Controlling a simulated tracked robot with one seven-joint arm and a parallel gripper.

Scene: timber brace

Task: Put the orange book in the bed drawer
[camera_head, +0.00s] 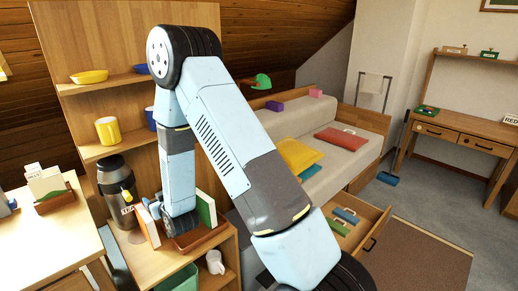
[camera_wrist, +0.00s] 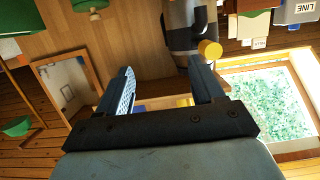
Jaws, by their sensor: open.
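The orange book (camera_head: 147,226) stands slightly tilted on the low wooden shelf unit, beside the black flask. The bed drawer (camera_head: 374,239) is pulled out below the bed, with teal and green items inside.
A brown tray (camera_head: 201,242) with a green book (camera_head: 207,209) is right of my gripper. The black flask (camera_head: 117,189) stands close on the left. A white mug (camera_head: 215,262) sits on the lower shelf.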

